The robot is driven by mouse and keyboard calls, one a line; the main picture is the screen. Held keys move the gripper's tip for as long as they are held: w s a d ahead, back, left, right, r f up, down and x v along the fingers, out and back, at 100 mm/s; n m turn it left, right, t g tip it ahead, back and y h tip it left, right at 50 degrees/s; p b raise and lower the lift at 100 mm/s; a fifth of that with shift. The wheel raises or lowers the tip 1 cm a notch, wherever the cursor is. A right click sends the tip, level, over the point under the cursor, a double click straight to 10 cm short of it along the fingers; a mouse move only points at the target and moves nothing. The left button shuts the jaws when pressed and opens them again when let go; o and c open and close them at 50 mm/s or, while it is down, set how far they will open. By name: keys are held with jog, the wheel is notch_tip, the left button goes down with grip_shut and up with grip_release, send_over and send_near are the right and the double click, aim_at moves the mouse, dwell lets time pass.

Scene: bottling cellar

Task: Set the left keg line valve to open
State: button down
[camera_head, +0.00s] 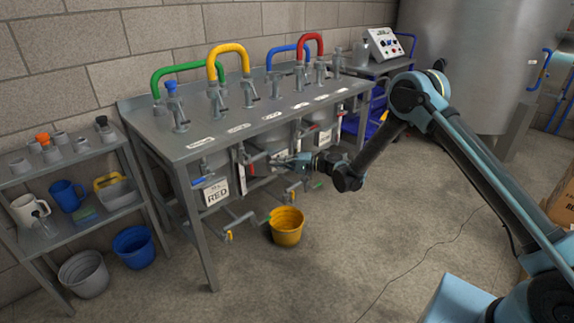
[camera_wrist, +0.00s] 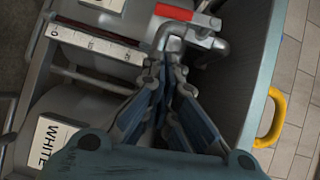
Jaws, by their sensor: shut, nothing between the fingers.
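My gripper (camera_head: 276,160) is shut and empty, in front of the kegs under the steel bench. In the wrist view its fingers (camera_wrist: 166,68) point at a bent metal pipe fitting (camera_wrist: 172,38), close to it; I cannot tell whether they touch. A red piece (camera_wrist: 174,12) shows just beyond that fitting. In the head view a keg labelled RED (camera_head: 216,191) stands at the left, with a blue-handled valve (camera_head: 202,181) beside it. A red handle (camera_head: 250,168) shows left of my gripper. Which handle belongs to the left keg line, and its setting, I cannot tell.
A yellow bucket (camera_head: 287,226) stands on the floor below my gripper. Lower pipes have a yellow-handled tap (camera_head: 229,235). A WHITE label (camera_wrist: 46,146) and a numbered scale (camera_wrist: 95,43) lie left of my fingers. The floor at right is mostly clear.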

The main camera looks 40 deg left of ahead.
jog(key=s+a, duration=0.3)
jog(key=s, duration=0.2)
jog(key=shift+a+f, duration=0.15)
jog(key=shift+f, duration=0.2)
jog(key=shift+s, duration=0.15)
jog(key=shift+s+a+f, duration=0.15)
jog(key=shift+s+f, duration=0.15)
jog(key=shift+s, duration=0.5)
jog(key=w+a+f+v, duration=0.1)
jog(key=w+v, duration=0.1)
jog(key=v, duration=1.1)
jog(key=shift+w+a, duration=0.2)
jog(key=shift+w, duration=0.2)
